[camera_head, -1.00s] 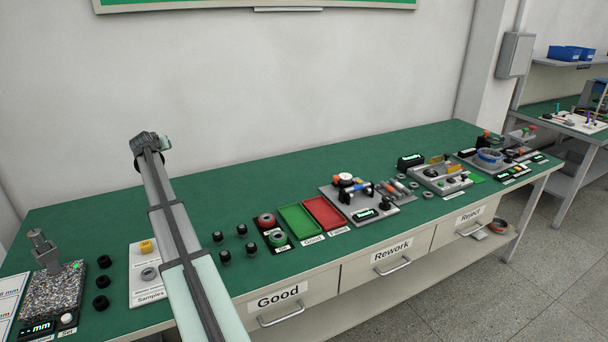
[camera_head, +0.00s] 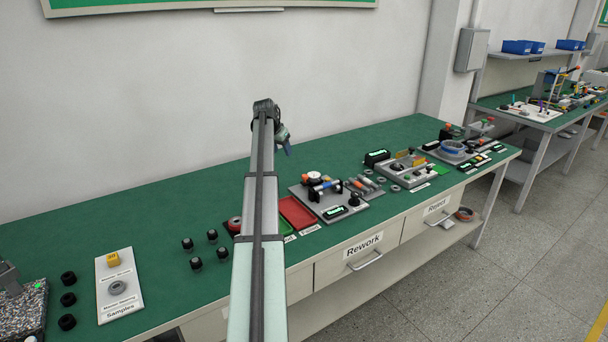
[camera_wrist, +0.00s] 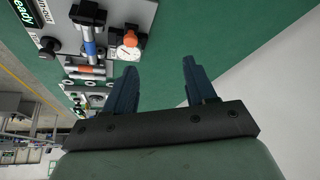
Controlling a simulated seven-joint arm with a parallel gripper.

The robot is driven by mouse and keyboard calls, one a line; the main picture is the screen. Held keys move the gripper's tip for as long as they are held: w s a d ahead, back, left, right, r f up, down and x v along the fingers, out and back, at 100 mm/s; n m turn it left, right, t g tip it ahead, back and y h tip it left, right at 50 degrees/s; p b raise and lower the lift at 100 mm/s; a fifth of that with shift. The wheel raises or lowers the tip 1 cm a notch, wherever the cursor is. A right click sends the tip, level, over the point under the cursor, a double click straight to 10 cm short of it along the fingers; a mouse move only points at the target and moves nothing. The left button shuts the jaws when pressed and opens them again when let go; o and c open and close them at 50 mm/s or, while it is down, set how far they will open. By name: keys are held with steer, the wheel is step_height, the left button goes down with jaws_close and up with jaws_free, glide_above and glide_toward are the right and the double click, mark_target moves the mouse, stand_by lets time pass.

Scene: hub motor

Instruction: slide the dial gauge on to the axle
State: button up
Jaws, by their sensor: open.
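The dial gauge (camera_head: 314,175), with a round white face, sits on the grey test fixture right of the red tray. In the wrist view the gauge (camera_wrist: 128,51) is held in an orange-red part beside a silver and blue shaft assembly (camera_wrist: 89,45). That assembly looks like the axle; I cannot make out its end or whether the gauge touches it. My gripper (camera_wrist: 158,72) is open and empty, its two dark blue fingers apart over bare green bench. In the head view my gripper (camera_head: 287,149) is above the bench, up and left of the gauge.
The fixture has a "Ready" display (camera_head: 334,212) and a black knob (camera_head: 354,200). A red tray (camera_head: 297,213) is left of it; a green tray is mostly hidden behind my arm. More fixtures (camera_head: 407,168) stand to the right. The bench behind the gauge is clear.

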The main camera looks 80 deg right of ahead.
mark_target(305, 175)
steer(key=s+m+y, duration=0.1)
steer(key=s, duration=0.5)
steer(key=x, duration=1.4)
steer(key=shift+s+d+r, duration=0.1)
steer(key=shift+s, duration=0.05)
jaws_close()
